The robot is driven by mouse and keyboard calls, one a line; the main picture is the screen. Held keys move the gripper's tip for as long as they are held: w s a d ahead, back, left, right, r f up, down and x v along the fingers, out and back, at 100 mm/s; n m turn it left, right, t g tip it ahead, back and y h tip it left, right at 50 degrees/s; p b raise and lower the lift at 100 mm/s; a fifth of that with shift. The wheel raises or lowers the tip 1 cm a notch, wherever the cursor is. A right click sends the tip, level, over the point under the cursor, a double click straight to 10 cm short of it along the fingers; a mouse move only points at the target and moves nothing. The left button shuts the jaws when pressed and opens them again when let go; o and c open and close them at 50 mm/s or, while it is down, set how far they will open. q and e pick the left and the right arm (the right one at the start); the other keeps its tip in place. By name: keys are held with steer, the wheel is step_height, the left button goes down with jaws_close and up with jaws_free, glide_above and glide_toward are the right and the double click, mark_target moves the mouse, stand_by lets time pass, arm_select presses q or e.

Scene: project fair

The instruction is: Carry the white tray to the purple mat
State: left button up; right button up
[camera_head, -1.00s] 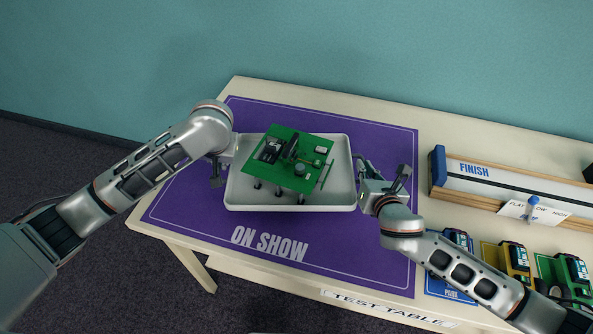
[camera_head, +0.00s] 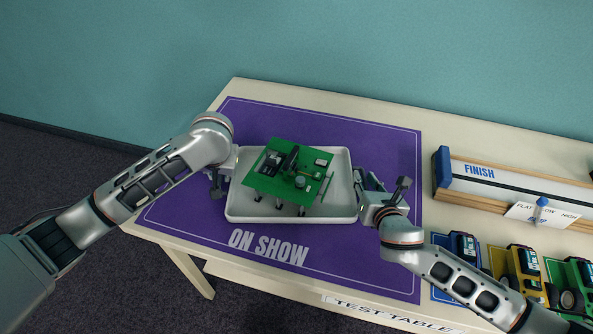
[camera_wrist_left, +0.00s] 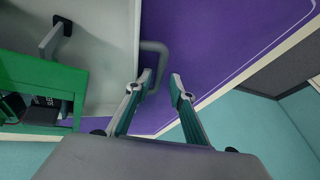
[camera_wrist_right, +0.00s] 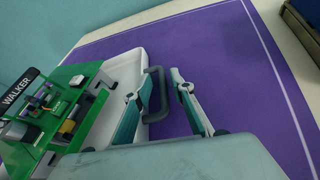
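The white tray (camera_head: 340,200) lies on the purple mat (camera_head: 385,245), apparently resting on it. A green board (camera_head: 262,186) on dark legs stands in the tray. My left gripper (camera_head: 218,182) is at the tray's left handle. In the left wrist view my gripper (camera_wrist_left: 164,77) is open, its fingers on either side of the grey handle (camera_wrist_left: 155,46). My right gripper (camera_head: 368,182) is at the tray's right side. In the right wrist view my gripper (camera_wrist_right: 163,80) is open, with the handle (camera_wrist_right: 157,112) between its fingers, close to the left one.
A FINISH track (camera_head: 490,175) stands on the table right of the mat, with a small sign (camera_head: 535,214) before it. Blue (camera_head: 458,247), yellow (camera_head: 520,262) and green (camera_head: 572,275) model vehicles stand near my right forearm. Bare mat shows around the tray.

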arm_select(q)
steer(key=shift+s+d+r, duration=0.1)
steer(key=shift+d, duration=0.05)
arm_select(e)
steer(key=shift+a, duration=0.1)
steer(key=shift+s+f, duration=0.1)
steer(key=v, duration=1.2)
arm_select(q)
steer(key=v, duration=0.7)
steer(key=shift+r, duration=0.35)
steer(key=shift+s, duration=0.15)
